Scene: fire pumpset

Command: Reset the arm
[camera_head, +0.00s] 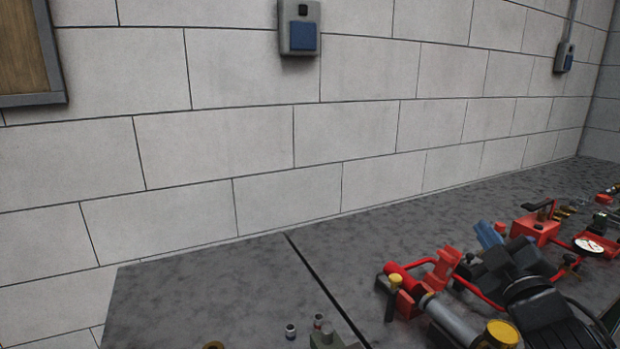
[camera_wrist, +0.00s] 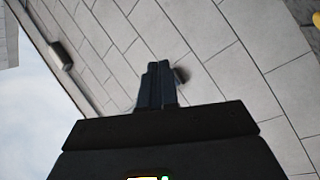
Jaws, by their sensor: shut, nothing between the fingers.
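My gripper (camera_wrist: 158,72) shows in the wrist view, dark, with its two fingers together and nothing between them. It points toward the pale block wall (camera_wrist: 225,60), which appears tilted in that view. I cannot tell the exact distance to the wall. A red pump assembly (camera_head: 440,270) with black, grey and yellow parts stands on the dark grey bench (camera_head: 190,290) at the right.
A small grey box with a blue front (camera_head: 303,38) hangs on the wall, and another (camera_head: 564,57) hangs farther right. A framed wooden board (camera_head: 25,50) is at upper left. Small fittings (camera_head: 291,331) lie at the bench's front. The bench's left and back are clear.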

